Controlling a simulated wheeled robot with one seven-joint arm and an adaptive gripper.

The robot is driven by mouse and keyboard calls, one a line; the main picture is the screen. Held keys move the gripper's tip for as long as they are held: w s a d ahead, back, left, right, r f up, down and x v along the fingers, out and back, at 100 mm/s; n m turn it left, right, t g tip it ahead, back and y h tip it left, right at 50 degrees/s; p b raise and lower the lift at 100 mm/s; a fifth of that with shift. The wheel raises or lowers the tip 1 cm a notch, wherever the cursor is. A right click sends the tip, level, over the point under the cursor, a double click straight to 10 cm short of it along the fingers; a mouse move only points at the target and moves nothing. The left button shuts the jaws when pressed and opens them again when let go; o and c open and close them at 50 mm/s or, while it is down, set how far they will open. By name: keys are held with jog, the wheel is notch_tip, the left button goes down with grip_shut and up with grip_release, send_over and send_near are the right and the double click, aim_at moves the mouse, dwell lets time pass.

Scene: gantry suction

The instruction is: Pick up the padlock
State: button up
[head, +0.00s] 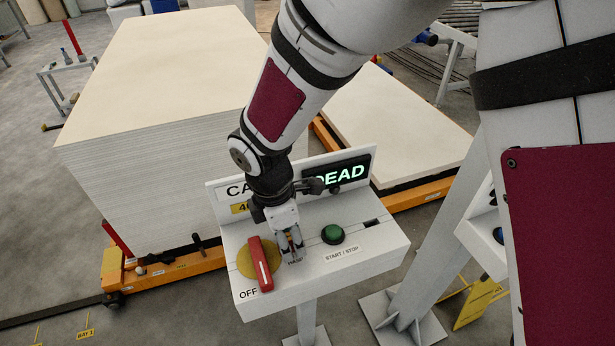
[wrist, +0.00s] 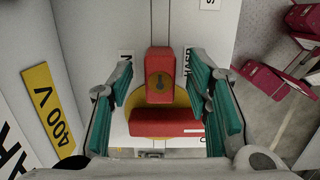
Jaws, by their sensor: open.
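In the wrist view, a red block with a dark keyhole mark, which looks like the padlock (wrist: 160,72), sits between my fingers. My gripper (wrist: 163,92) is open, with a teal-padded finger on each side of the block and a visible gap to each. In the head view, my gripper (head: 290,248) points down over the panel at the HASP label, right of the red handle (head: 260,265) on its yellow disc. The padlock cannot be made out there, as my gripper covers that spot.
The white control panel (head: 355,262) carries a green START/STOP button (head: 332,234) right of my gripper. A raised back plate with a lit DEAD sign (head: 340,173) stands close behind it. A tall board stack (head: 160,165) is behind left, a lower one (head: 400,125) behind right.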

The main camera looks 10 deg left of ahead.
jog(key=shift+f, duration=0.2)
grip_shut()
jog(key=shift+r, duration=0.1)
